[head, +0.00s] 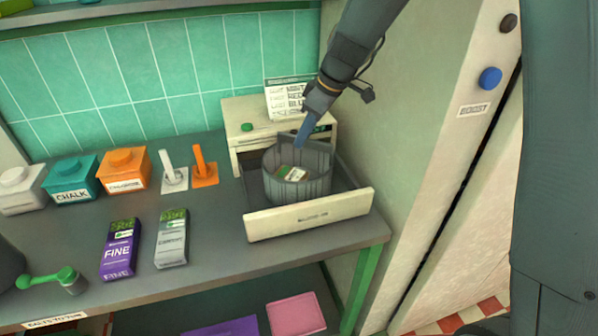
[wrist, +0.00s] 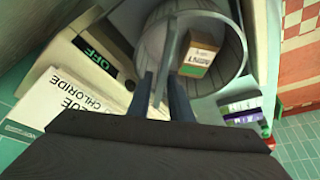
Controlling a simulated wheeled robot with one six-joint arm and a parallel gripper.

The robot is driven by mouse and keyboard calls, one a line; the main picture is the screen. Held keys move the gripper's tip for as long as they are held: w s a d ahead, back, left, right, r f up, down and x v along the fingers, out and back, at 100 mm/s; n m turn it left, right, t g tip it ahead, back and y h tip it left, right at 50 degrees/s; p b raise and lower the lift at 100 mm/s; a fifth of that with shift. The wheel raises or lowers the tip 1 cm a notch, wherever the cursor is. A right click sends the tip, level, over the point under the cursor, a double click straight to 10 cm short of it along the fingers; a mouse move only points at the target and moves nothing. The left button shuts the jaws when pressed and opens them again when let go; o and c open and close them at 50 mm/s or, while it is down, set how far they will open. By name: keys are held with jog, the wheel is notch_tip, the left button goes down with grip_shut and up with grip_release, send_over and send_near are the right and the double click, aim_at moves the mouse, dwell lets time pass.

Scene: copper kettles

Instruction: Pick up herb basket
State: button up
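A grey, slatted round basket (head: 315,186), which I take to be the herb basket, stands upright in an open drawer (head: 308,215). A small box with a green and white label (head: 291,173) lies inside it. In the wrist view the basket (wrist: 236,62) shows from above, with the box (wrist: 198,55) inside and a thin handle (wrist: 169,50) arching across. My gripper (head: 301,143) reaches down to the basket's back edge. In the wrist view its fingers (wrist: 163,78) are apart, on either side of the handle. Contact with the handle is not clear.
The drawer's cream cabinet (head: 250,108) stands behind, against the tiled wall. A tall cream panel (head: 425,120) rises close on the right. Purple (head: 120,250) and grey (head: 171,238) cartons stand on the counter to the left, with bare counter between them and the drawer.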

aim_at(315, 158)
jog(key=x, duration=0.1)
jog(key=p+x, duration=0.2)
jog(key=x, duration=0.1)
jog(key=shift+s+d, duration=0.15)
jog(key=shift+s, duration=0.15)
jog(key=shift+w+f, duration=0.15)
jog(key=shift+f, duration=0.4)
jog(key=shift+c, duration=0.5)
grip_shut()
